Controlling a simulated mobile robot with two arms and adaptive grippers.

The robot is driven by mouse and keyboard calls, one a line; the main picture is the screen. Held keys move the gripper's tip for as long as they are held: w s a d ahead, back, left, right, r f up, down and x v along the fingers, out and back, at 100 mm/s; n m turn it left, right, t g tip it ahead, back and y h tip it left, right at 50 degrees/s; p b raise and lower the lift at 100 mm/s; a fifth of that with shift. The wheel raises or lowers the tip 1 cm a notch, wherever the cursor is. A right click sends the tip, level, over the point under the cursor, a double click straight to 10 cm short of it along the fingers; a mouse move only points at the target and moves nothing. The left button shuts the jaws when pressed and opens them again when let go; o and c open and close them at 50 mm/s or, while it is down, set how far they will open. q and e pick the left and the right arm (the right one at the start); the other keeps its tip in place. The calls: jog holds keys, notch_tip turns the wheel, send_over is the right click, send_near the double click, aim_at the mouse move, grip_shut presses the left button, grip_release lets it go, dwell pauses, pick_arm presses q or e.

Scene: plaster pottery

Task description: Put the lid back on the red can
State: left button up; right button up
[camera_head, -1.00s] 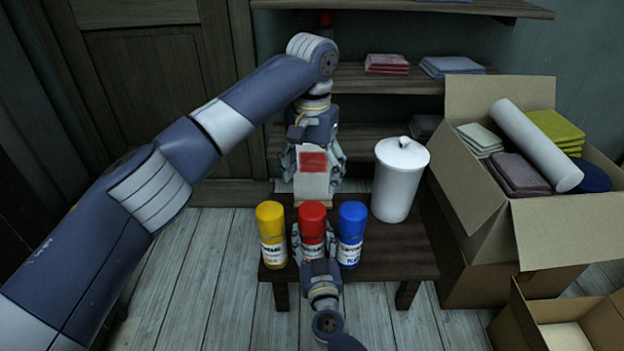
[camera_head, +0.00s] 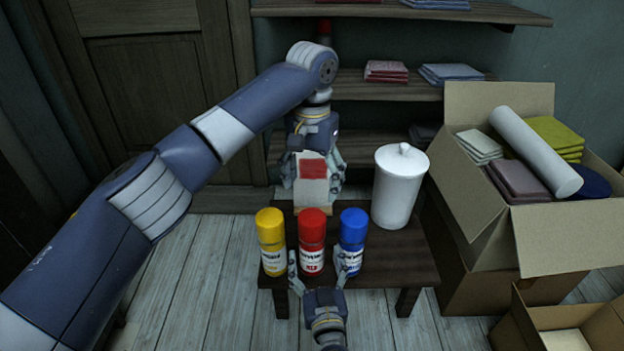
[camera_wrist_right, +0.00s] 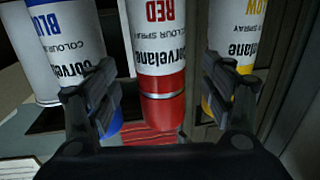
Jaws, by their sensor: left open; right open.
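The red can (camera_head: 312,257) stands upright between a yellow and a blue can on the small dark table. Its red lid (camera_head: 312,222) sits on top. In the right wrist view the red can (camera_wrist_right: 157,40) appears upside down, with its lid (camera_wrist_right: 162,105) below a silvery ring. My right gripper (camera_head: 318,264) is open in front of the red can, fingers apart on either side and holding nothing. My left gripper (camera_head: 313,180) is open behind the cans, its fingers on either side of a white block with a red patch (camera_head: 312,190); contact is unclear.
The yellow can (camera_head: 271,258) and blue can (camera_head: 352,257) flank the red one closely. A white lidded jar (camera_head: 397,195) stands right of them on the table (camera_head: 400,265). An open carton (camera_head: 470,195) with cloths and a roll stands further right. Shelves are behind.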

jog(key=s+d, duration=0.1)
jog(key=s, duration=0.5)
jog(key=shift+s, duration=0.35)
